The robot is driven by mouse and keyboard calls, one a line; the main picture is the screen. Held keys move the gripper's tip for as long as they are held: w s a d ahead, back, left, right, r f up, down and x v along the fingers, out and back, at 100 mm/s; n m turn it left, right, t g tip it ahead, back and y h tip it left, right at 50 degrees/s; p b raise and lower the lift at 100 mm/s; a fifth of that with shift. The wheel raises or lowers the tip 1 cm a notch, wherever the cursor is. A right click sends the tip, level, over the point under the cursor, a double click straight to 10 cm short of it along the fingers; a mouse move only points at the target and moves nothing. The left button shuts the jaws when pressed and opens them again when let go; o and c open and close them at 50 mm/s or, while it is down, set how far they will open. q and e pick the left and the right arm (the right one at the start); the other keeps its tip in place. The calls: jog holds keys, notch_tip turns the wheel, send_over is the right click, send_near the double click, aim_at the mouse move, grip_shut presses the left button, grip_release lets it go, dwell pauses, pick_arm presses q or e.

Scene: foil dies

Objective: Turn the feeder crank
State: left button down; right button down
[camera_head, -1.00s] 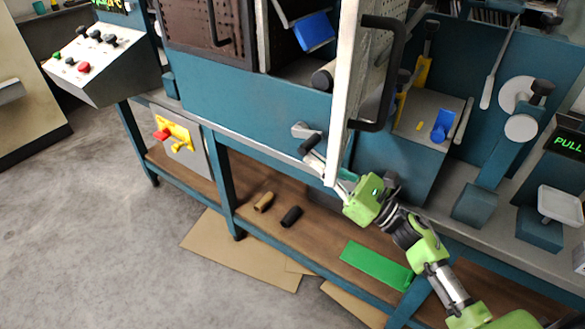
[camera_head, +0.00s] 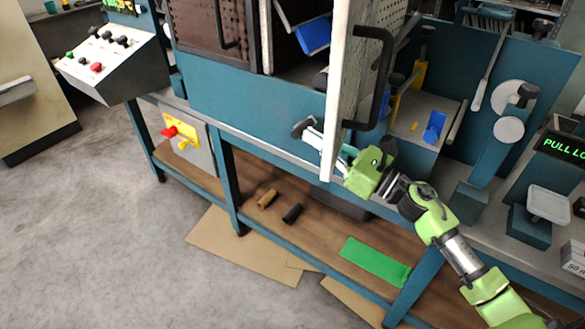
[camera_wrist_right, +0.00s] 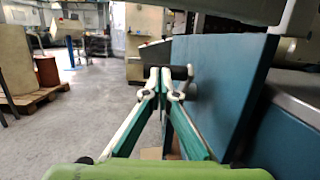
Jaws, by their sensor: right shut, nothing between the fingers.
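The feeder crank (camera_head: 303,128) is on the front of the blue machine, just left of the open white door. It is small and dark, and my right gripper partly covers it. My right gripper (camera_head: 313,138) is shut and empty, with its tips at or close beside the crank. In the right wrist view the fingers (camera_wrist_right: 160,84) come together, and a dark cylindrical handle (camera_wrist_right: 182,72) shows right at their tips. I cannot tell whether they touch it. My left gripper is not in view.
The white perforated door (camera_head: 340,100) with its black handle (camera_head: 375,80) stands open close to my right arm. A control box (camera_head: 110,65) is at the left. A lower wooden shelf holds brown (camera_head: 268,198) and black (camera_head: 292,213) rolls and a green mat (camera_head: 374,262).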

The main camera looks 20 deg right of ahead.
jog(key=shift+w+a+r, duration=0.15)
jog(key=shift+r, duration=0.2)
jog(key=shift+r, duration=0.1)
dwell(0.6)
